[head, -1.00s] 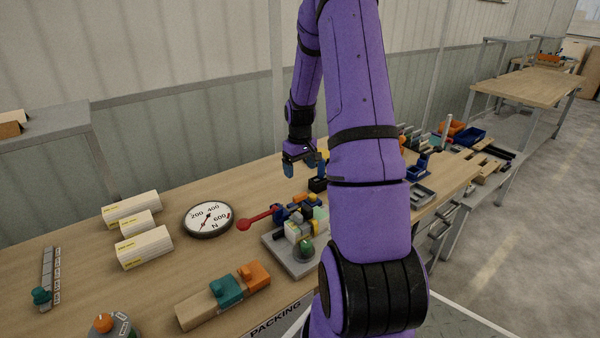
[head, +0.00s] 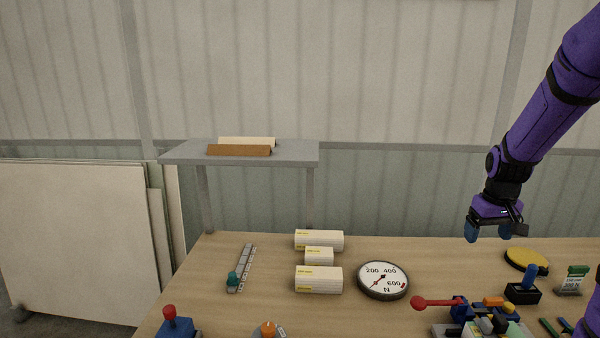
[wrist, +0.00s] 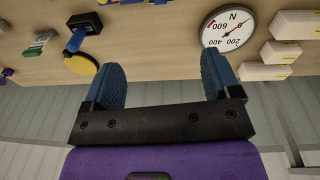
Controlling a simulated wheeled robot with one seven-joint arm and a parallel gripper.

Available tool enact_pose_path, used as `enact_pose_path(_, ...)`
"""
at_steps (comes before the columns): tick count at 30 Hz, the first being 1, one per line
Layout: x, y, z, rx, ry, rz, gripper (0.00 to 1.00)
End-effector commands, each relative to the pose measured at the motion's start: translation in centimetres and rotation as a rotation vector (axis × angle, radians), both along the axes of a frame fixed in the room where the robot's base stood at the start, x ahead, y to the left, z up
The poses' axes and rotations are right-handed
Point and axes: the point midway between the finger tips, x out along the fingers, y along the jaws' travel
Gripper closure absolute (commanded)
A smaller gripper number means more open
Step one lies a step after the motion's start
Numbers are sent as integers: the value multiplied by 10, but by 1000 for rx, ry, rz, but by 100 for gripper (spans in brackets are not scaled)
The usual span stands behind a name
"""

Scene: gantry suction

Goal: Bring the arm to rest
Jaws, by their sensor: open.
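My purple arm reaches in from the right of the head view. My gripper (head: 492,230) hangs above the back right part of the wooden table (head: 230,300), with its blue fingertips pointing down. In the wrist view my gripper (wrist: 165,85) shows its two blue fingers wide apart, with nothing between them. It touches nothing that I can see. A yellow round pad (head: 527,260) lies on the table to the right of and below the gripper.
A round dial gauge (head: 383,280) and several cream boxes (head: 318,280) stand left of the gripper. A fixture with a red-knobbed lever (head: 420,303) is at the front. A grey shelf (head: 290,155) stands behind. The air around the gripper looks clear.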

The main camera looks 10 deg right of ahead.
Motion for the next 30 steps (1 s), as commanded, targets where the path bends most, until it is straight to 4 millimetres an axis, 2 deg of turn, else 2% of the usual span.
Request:
enact_pose_path(1,-2,16,18,-10,-18,11,17)
enact_pose_path(6,-16,62,63,-32,-68,36,17)
enact_pose_path(15,-61,139,125,-46,-165,81,17)
enact_pose_path(24,-125,199,163,-30,-266,126,17)
enact_pose_path(30,-170,227,175,-6,-329,156,17)
